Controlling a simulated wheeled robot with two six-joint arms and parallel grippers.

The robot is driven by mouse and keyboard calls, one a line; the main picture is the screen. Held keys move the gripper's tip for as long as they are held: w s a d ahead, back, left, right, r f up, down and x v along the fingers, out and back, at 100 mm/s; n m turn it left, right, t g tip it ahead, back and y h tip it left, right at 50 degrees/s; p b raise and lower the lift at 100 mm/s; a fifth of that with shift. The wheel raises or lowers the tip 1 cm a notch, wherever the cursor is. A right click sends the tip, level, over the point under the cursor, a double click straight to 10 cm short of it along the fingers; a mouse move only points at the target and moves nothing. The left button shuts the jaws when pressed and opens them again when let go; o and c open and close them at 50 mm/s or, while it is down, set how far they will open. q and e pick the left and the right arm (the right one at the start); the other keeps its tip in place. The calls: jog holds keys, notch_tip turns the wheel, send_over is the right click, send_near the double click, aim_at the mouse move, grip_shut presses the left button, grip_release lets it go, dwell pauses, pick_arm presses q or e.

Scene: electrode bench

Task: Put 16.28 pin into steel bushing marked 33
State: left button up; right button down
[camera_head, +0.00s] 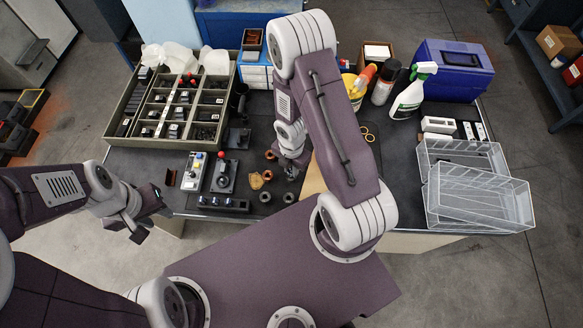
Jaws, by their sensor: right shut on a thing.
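My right gripper (291,170) is low over the bench mat, beside a small group of bushings. It is shut on what seems to be a pin, which is mostly hidden and too small to read. Copper-coloured bushings (270,155) (267,175) stand just left of it. Grey, steel-looking bushings (265,197) (289,198) stand nearer the bench's front edge, below the gripper in the picture. Their markings cannot be read, so I cannot tell which is 33. My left gripper (150,220) is open and empty off the bench's front left corner.
A compartment tray (107,134) with small parts fills the back left. A control box (193,172), a joystick unit (224,175) and a dark block (223,204) stand left of the bushings. Wire baskets (478,205), a spray bottle (411,95) and a blue case (452,70) are at right.

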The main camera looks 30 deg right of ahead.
jog(key=shift+f+b, duration=0.5)
jog(key=shift+f, duration=0.1)
jog(key=c, duration=1.2)
grip_release()
jog(key=shift+c, duration=0.2)
notch_tip(320, 180, up, 10)
jog(key=p, duration=0.9)
jog(key=shift+f, duration=0.45)
